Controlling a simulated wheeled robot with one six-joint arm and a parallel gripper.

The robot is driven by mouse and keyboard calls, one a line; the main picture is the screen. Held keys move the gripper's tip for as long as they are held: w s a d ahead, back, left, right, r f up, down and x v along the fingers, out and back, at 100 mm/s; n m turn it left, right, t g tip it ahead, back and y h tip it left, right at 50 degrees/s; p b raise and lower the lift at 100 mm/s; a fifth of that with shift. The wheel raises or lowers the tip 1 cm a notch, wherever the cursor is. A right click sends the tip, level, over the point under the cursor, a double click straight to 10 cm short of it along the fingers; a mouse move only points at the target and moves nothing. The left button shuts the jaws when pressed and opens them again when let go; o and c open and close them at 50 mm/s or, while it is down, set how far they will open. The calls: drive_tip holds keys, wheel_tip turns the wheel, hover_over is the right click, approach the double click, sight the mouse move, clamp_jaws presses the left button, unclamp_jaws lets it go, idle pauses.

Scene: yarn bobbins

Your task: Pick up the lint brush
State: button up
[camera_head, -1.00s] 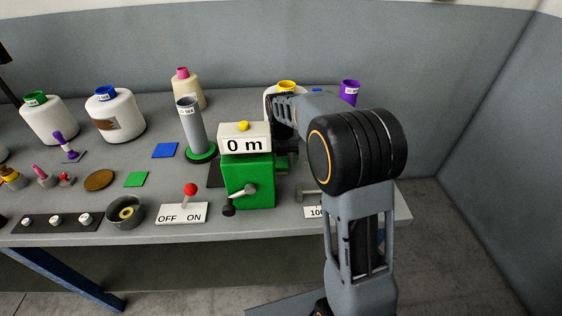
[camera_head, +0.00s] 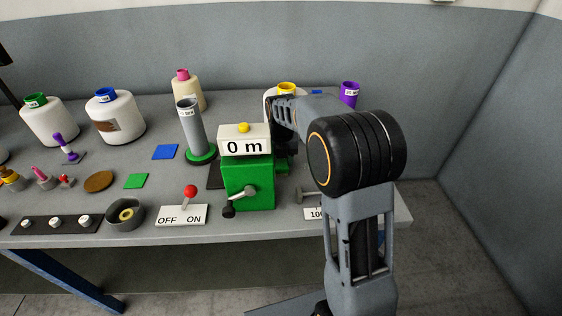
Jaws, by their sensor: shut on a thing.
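I cannot make out a lint brush for certain. A small purple-handled tool (camera_head: 66,147) stands on a dark base at the left of the table, but I cannot tell whether it is a brush. My arm reaches in from the right, and its far end goes down behind the green counter box (camera_head: 249,185) with the white "0 m" display (camera_head: 243,146). My gripper's fingers are hidden there, as is anything between them.
The grey table (camera_head: 180,228) holds bobbins at the back, including a white one with a blue top (camera_head: 115,117). A grey tube (camera_head: 191,130) stands left of the counter. An OFF/ON switch (camera_head: 181,214) and dark bowl (camera_head: 125,215) are in front. The table's right end (camera_head: 402,218) is near my arm.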

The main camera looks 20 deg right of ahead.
sight(281, 160)
drive_tip(key=shift+r, duration=0.1)
wheel_tip(281, 160, up, 10)
drive_tip(key=p, duration=0.1)
drive_tip(key=shift+p, duration=0.3)
